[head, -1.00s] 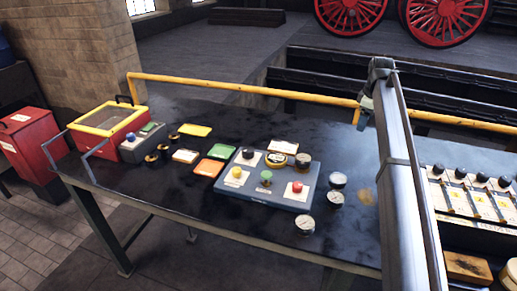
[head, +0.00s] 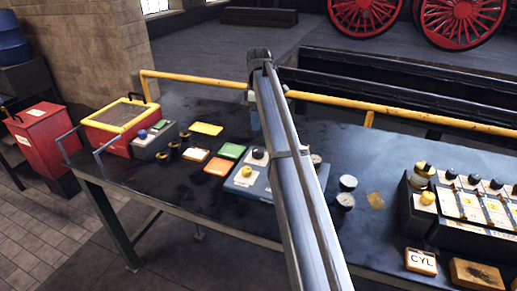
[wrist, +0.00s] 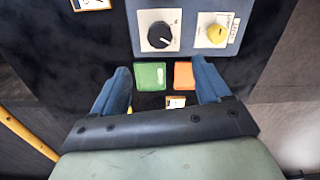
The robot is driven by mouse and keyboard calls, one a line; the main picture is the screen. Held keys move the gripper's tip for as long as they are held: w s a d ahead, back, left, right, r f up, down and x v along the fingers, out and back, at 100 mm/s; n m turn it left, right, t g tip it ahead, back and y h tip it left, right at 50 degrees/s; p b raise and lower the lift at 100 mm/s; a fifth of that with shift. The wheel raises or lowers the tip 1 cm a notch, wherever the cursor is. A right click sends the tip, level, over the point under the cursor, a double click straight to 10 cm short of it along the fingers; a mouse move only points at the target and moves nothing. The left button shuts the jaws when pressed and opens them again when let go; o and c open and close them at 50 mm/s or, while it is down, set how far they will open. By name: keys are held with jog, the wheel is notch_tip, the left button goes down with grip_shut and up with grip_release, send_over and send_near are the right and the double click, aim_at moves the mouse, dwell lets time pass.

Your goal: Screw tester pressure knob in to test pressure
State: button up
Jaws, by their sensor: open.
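The blue-grey tester panel (head: 236,187) lies on the dark table, largely hidden behind my arm in the head view. In the wrist view the panel (wrist: 187,8) shows a black knob (wrist: 160,36) and a yellow knob (wrist: 215,34), each on a white label too small to read. I cannot tell which one is the pressure knob. My gripper (wrist: 161,68) is open and empty. Its blue fingers point toward the panel's near edge, below both knobs in the picture, and touch neither. The panel's green and red controls are hidden now.
A green card (wrist: 150,76) and an orange card (wrist: 184,75) lie between my fingers in the wrist view. Small gauges (head: 347,183) stand right of the panel. A valve rack (head: 470,210) stands at the right. A yellow rail (head: 420,121) runs along the back edge.

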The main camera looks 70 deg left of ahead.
aim_at(259, 149)
notch_tip(259, 149, down, 14)
jog(key=shift+r, duration=0.25)
dwell(0.3)
jog(key=c, duration=1)
